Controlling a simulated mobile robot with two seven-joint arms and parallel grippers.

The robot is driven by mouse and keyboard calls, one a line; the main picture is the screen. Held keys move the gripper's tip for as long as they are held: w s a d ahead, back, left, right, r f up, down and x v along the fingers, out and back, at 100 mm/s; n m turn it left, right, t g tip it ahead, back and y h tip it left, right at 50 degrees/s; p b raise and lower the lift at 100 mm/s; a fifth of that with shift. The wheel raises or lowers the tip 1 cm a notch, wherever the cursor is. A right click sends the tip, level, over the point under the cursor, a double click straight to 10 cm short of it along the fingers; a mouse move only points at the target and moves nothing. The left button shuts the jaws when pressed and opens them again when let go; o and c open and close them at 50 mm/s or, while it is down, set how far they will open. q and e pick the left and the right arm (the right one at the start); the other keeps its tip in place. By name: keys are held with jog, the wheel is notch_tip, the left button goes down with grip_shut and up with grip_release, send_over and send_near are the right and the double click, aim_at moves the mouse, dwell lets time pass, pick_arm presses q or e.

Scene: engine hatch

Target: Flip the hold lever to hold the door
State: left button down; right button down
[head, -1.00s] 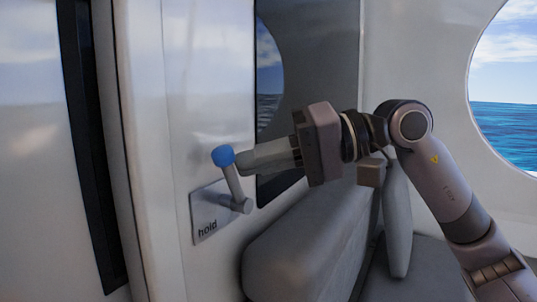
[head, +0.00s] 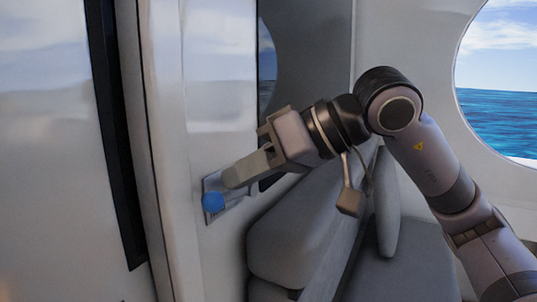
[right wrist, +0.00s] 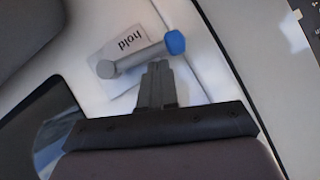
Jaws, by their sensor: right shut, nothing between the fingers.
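The hold lever has a grey shaft and a round blue knob (head: 213,202). Its pale plate (head: 208,183) is on the white wall, mostly covered by my gripper and the knob. In the head view the knob is low, at the plate's lower edge. In the right wrist view the lever (right wrist: 138,57) lies across the plate beside the word "hold", its knob off the plate's edge. My right gripper (head: 231,179) is shut and empty. Its fingertips (right wrist: 157,66) are right beside the shaft; I cannot tell whether they touch. My left gripper is out of view.
A grey padded seat (head: 290,225) stands just below and right of the lever. A white panel with a black vertical strip (head: 118,150) is at left; I cannot tell whether it is the door. A round window (head: 500,85) is at right.

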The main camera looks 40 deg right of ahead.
jog(key=shift+a+f, duration=0.15)
jog(key=shift+f, duration=0.1)
jog(key=shift+s, duration=0.1)
dwell(0.5)
jog(key=s+d+r+p, duration=0.1)
jog(key=s+d+r, duration=0.4)
jog(key=s+r, duration=0.2)
notch_tip(320, 180, up, 2)
jog(key=shift+s+r+p, duration=0.2)
jog(key=shift+s+p, duration=0.15)
jog(key=shift+s, duration=0.05)
dwell(0.5)
